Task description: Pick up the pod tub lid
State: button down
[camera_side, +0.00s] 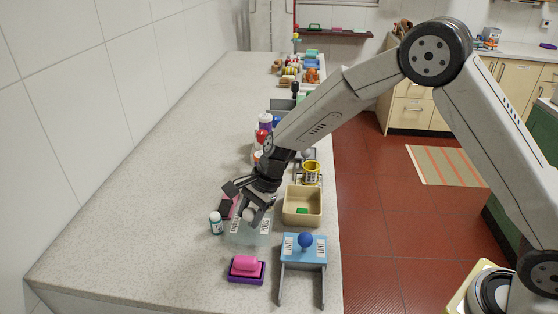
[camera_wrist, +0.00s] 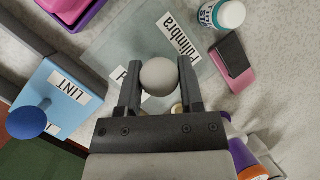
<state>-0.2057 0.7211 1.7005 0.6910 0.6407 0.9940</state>
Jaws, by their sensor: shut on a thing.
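The pod tub lid (camera_wrist: 160,76) shows mainly by its pale grey ball knob, which sits between my fingers. In the side view the knob (camera_side: 249,214) is just below my gripper (camera_side: 252,208). In the wrist view my gripper (camera_wrist: 160,88) has one finger on each side of the knob and is shut on it. A clear, see-through body with white lettered labels (camera_side: 265,227) lies under the knob. Its edges are faint, so I cannot tell lid from tub walls, or whether the lid is raised.
A white bottle (camera_side: 216,223) and a pink-and-black block (camera_wrist: 233,62) stand close by on the left. A pink block in a purple tray (camera_side: 246,270) is nearer the front. A blue LINT lid with a blue knob (camera_side: 305,241) and a beige basin (camera_side: 302,218) are to the right.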

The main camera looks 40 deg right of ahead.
jog(key=s+r, duration=0.2)
jog(key=r, duration=0.1)
jog(key=s+d+r, duration=0.1)
jog(key=s+r, duration=0.2)
jog(key=shift+d, duration=0.2)
jog(key=shift+s+d+r, duration=0.4)
jog(key=shift+s+r, duration=0.2)
jog(key=shift+s, duration=0.8)
jog(key=shift+s+d+r, duration=0.4)
jog(key=shift+s+r, duration=0.2)
jog(key=shift+s, duration=0.75)
jog(key=shift+s+d+r, duration=0.4)
jog(key=shift+s+r, duration=0.2)
jog(key=shift+s, duration=0.8)
jog(key=shift+w+d, duration=0.2)
jog(key=shift+w, duration=0.2)
jog(key=w+d+f, duration=0.1)
jog(key=w+d, duration=1)
jog(key=shift+w+d+f, duration=0.15)
jog(key=shift+f, duration=0.05)
